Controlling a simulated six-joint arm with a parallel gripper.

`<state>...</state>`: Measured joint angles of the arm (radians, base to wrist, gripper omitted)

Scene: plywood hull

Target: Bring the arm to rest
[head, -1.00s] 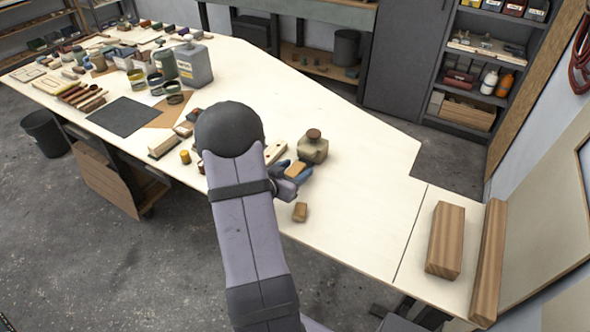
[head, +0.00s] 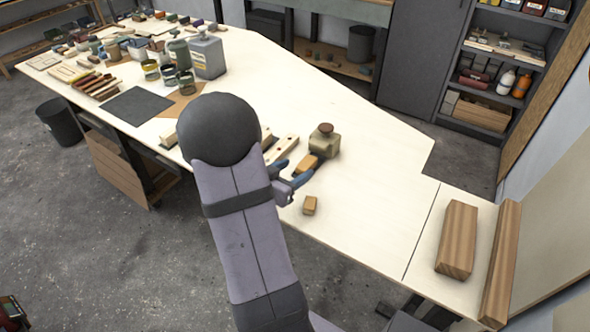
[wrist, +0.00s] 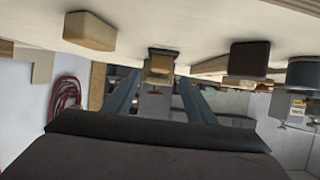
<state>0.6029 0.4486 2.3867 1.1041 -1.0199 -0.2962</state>
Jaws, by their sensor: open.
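My gripper (head: 298,168) is open and empty, low over the front part of the pale bench. Its two blue fingers are spread, and in the wrist view they show on either side (wrist: 158,88). An orange-brown wooden block (head: 307,162) lies just beyond the fingertips; whether they touch it I cannot tell. My dark rounded arm joint and lilac link cover part of the bench in the head view.
A squat jar (head: 325,139) stands behind the block. A small wooden block (head: 310,205) lies nearer the front edge. Pale drilled strips (head: 281,149) lie left of the jar. Large wooden beams (head: 457,240) lie at right. The bench right of the jar is clear.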

